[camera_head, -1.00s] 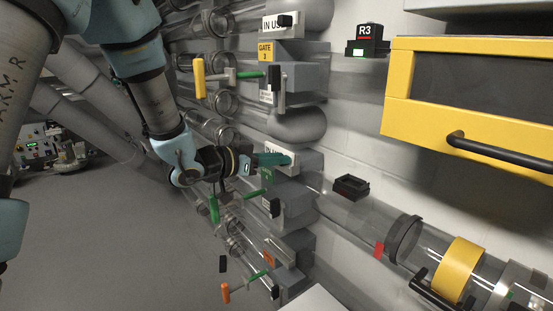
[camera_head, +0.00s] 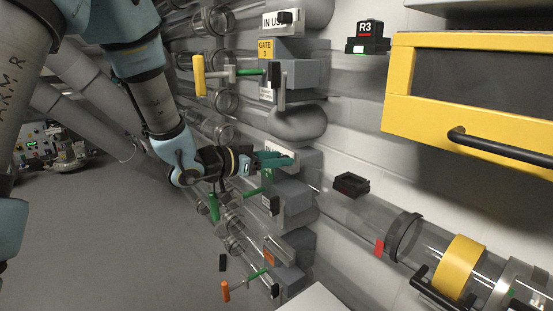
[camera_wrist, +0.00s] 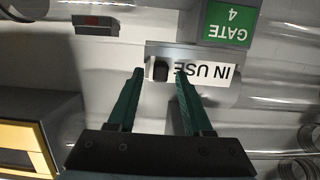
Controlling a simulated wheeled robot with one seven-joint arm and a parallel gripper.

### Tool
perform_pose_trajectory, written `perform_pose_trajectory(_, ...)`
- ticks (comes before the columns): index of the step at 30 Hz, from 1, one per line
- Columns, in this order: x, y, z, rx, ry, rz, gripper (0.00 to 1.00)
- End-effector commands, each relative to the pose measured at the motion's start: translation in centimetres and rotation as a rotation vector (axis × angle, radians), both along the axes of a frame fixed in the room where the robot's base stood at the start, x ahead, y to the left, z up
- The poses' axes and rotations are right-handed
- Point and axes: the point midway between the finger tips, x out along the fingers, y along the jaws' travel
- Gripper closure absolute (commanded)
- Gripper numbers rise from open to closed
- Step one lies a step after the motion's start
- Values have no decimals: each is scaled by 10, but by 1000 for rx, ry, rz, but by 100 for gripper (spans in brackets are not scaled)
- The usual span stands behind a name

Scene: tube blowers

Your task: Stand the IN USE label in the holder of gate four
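The white IN USE label (camera_wrist: 212,74) appears upside down in the wrist view, beside the green GATE 4 sign (camera_wrist: 230,22) and against the grey gate box. It has a black knob (camera_wrist: 160,71). My gripper (camera_wrist: 160,72) has its two green fingers on either side of the knob, with gaps showing on both sides. In the head view my gripper (camera_head: 280,160) is at the gate four box (camera_head: 292,193) and covers part of the label (camera_head: 272,149). The label's lower edge in the holder cannot be made out.
Another IN USE label (camera_head: 272,24) stands on a higher gate, above the yellow GATE 3 sign (camera_head: 265,50). Handles stick out from the gates, one with a green grip (camera_head: 214,207) just below my gripper. A yellow-framed cabinet (camera_head: 400,115) and clear tubes are on the right.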

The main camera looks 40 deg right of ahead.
Motion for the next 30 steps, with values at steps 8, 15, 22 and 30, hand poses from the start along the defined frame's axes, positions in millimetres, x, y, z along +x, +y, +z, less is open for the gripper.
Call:
perform_pose_trajectory(8,0,0,0,0,0,0,44)
perform_pose_trajectory(15,3,24,4,0,-1,4,44)
perform_pose_trajectory(22,6,70,13,-1,-2,5,44)
perform_pose_trajectory(30,6,102,20,0,-1,2,44)
